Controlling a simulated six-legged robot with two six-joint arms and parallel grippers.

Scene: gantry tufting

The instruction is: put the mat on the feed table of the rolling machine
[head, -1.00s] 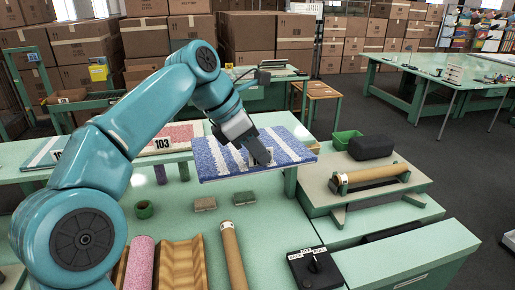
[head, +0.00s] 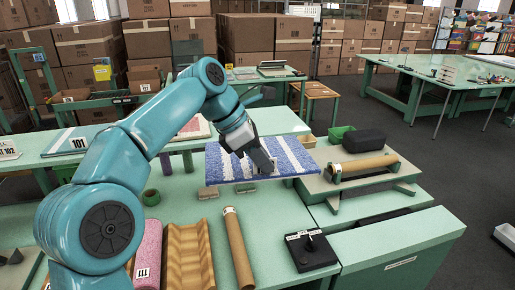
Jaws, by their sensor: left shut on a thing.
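The mat (head: 230,163) is blue with white stripes and is held out roughly flat above the bench in the head view. My left gripper (head: 266,168) is shut on it from above, near its middle. The rolling machine stands right of the mat, with a cardboard tube (head: 362,168) across it. Its pale feed table (head: 318,188) shows beside the mat's right edge. That edge seems to hang over the table's left side; I cannot tell whether they touch. My right gripper is not in view.
A black block (head: 363,142) and a green bin (head: 340,133) are behind the tube. A control box (head: 311,251) with a knob is in front. Another tube (head: 238,248), a wooden cradle (head: 188,258) and a pink roll (head: 149,253) lie on the bench.

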